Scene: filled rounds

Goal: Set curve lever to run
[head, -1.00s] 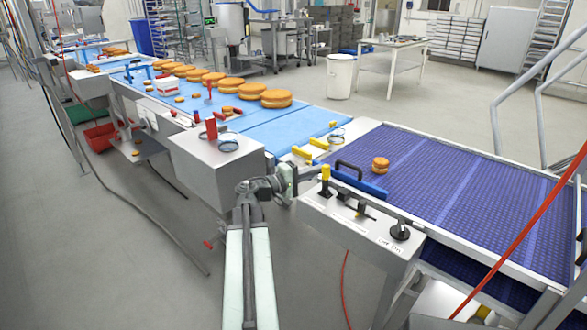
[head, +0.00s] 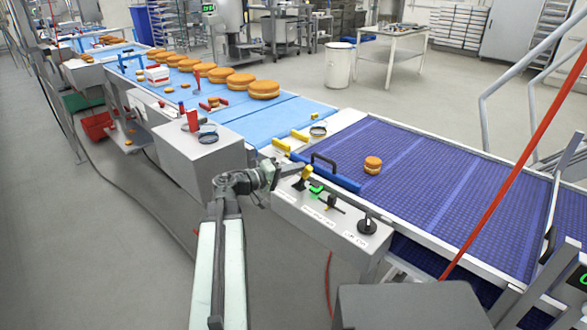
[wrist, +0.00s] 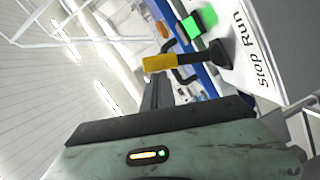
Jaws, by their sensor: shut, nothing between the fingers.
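The yellow-tipped black lever (head: 304,174) stands at the left end of the grey control box, tilted to the right in the head view. In the wrist view its yellow tip (wrist: 160,62) points left, and the black stem meets the panel beside a label reading "Stop Run" (wrist: 254,50). A green light (head: 316,188) glows just right of the lever; it also shows in the wrist view (wrist: 203,21). My gripper (head: 288,174) is shut and empty, just left of the lever. Its narrow dark fingers (wrist: 157,92) end close to the yellow tip; contact cannot be told.
On the same control box (head: 318,235) are a small dark lever (head: 331,202) and a black knob (head: 367,224). Behind is a purple mesh conveyor (head: 430,190) with one small cake (head: 373,165). A blue bar with a black handle (head: 323,159) borders it. A steel box (head: 200,160) stands left.

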